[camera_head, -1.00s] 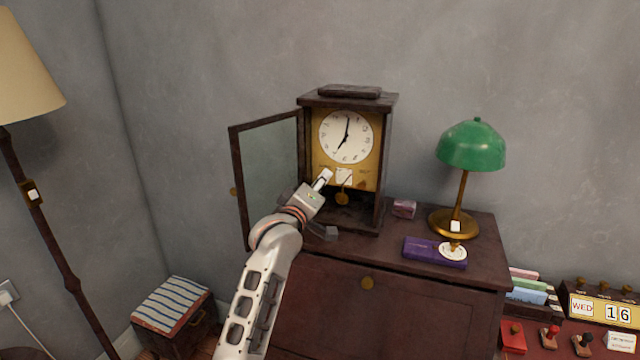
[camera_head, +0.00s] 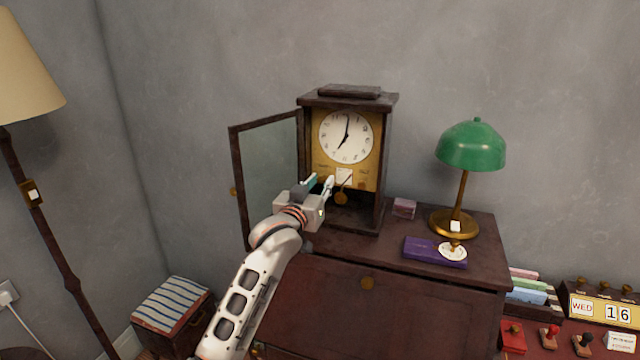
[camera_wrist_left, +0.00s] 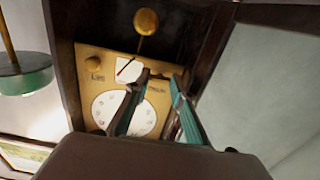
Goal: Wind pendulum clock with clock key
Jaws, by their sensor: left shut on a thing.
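The pendulum clock (camera_head: 346,136) stands on the cabinet with its glass door (camera_head: 268,170) swung open to the left. Its brass plate, white dial and round pendulum bob (camera_head: 341,199) show; they appear upside down in the wrist view, with the dial (camera_wrist_left: 118,112) low and the bob (camera_wrist_left: 146,21) at the top. My left gripper (camera_head: 322,186) is at the lower left of the clock's front, its fingers pointing towards the brass plate. Its fingertips (camera_wrist_left: 164,80) have a gap between them. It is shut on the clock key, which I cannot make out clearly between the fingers.
A green lamp (camera_head: 470,146) stands on the cabinet (camera_head: 420,292), right of the clock. A purple case (camera_head: 420,248) and a small pinkish box (camera_head: 404,208) lie near it. A floor lamp (camera_head: 50,220) and striped stool (camera_head: 170,303) are at left.

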